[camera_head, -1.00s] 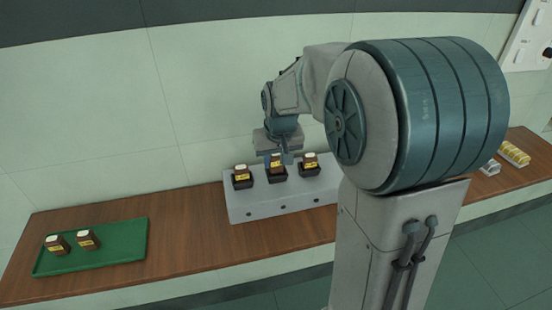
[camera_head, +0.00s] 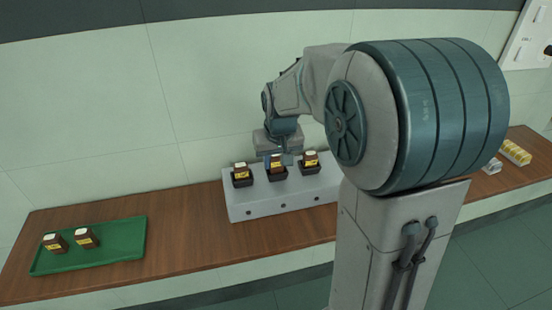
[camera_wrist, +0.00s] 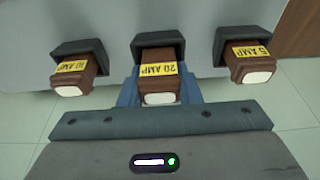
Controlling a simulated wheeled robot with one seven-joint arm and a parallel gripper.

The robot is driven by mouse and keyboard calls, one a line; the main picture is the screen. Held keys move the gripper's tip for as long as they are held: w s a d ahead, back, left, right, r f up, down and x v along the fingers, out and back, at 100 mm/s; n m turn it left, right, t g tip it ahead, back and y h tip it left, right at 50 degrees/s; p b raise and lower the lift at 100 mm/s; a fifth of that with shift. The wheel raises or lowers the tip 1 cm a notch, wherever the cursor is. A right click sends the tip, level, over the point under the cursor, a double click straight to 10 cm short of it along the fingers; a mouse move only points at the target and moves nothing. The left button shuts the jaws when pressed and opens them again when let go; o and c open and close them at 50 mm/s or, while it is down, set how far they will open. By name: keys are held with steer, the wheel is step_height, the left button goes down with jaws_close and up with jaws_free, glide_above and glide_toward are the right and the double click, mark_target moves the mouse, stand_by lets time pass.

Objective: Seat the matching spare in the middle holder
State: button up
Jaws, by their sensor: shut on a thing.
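Brown fuses stand in the left holder (camera_wrist: 80,47) and the right holder (camera_wrist: 235,40). The right one reads 5 AMP (camera_wrist: 250,62); the left label (camera_wrist: 72,66) is hard to read. Two brown spares (camera_head: 55,243) (camera_head: 85,237) stand on the green tray.
The grey holder block (camera_head: 285,204) sits on the wooden bench (camera_head: 185,245) against the pale wall. The green tray (camera_head: 110,258) lies at the bench's left end. Yellow-topped items (camera_head: 516,152) lie at the far right. Bench between tray and block is clear.

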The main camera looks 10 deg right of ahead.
steer(key=shift+s+f, duration=0.1)
steer(key=shift+f, duration=0.2)
steer(key=shift+f, duration=0.1)
steer(key=o, duration=0.7)
steer(key=shift+s, duration=0.1)
steer(key=shift+r+p, duration=0.35)
steer(key=shift+r, duration=0.2)
steer(key=p+v, duration=0.6)
steer(key=v, duration=0.4)
steer(key=s, duration=1.8)
steer(key=shift+s, duration=0.25)
